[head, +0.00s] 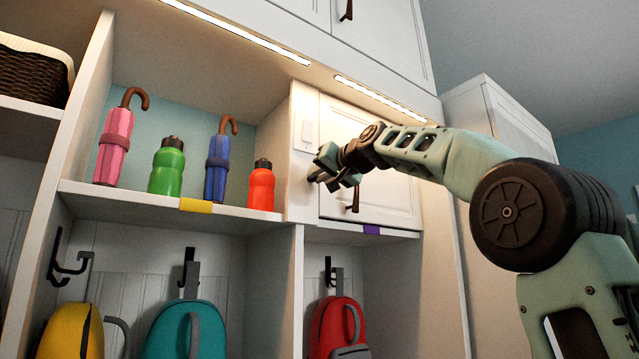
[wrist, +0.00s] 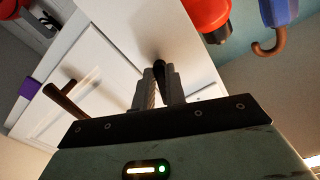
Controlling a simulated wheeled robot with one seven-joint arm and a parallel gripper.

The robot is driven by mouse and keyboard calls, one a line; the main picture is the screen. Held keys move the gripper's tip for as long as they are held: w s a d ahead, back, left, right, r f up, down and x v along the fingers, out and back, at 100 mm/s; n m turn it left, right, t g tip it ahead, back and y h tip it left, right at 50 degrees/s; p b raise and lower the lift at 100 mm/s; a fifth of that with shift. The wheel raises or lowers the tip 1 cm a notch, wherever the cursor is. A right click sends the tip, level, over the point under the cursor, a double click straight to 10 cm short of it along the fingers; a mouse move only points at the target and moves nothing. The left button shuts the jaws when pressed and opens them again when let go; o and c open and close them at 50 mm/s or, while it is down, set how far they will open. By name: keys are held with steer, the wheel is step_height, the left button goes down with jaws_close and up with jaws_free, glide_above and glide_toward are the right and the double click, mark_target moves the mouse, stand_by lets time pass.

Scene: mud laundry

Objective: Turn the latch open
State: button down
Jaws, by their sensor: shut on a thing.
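The white cabinet door (head: 375,150) is closed, with a dark handle (head: 352,200) low on its left side. The handle also shows in the wrist view (wrist: 62,98). My gripper (head: 318,174) is at the door's left edge, against the narrow frame strip. In the wrist view my gripper (wrist: 160,90) is shut on the latch (wrist: 159,68), a small dark piece whose end shows between the fingers. The fingers cover the rest of it, so its exact angle cannot be told. In the head view the latch is hidden by my gripper.
Left of the door, an open shelf holds a pink umbrella (head: 115,140), a green bottle (head: 167,168), a blue umbrella (head: 218,160) and an orange bottle (head: 262,187). The orange bottle is nearest my gripper. Backpacks hang below, including a red one (head: 338,325).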

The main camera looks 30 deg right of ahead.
steer(key=n+b, duration=0.1)
steer(key=n, duration=0.3)
steer(key=shift+f+n+b, duration=0.15)
steer(key=shift+n+b, duration=0.15)
stand_by(0.5)
steer(key=c, duration=1.4)
jaws_free()
steer(key=shift+c, duration=0.2)
steer(key=s+b, duration=0.7)
steer(key=s, duration=1)
steer(key=shift+s+d, duration=0.2)
steer(key=shift+d, duration=0.1)
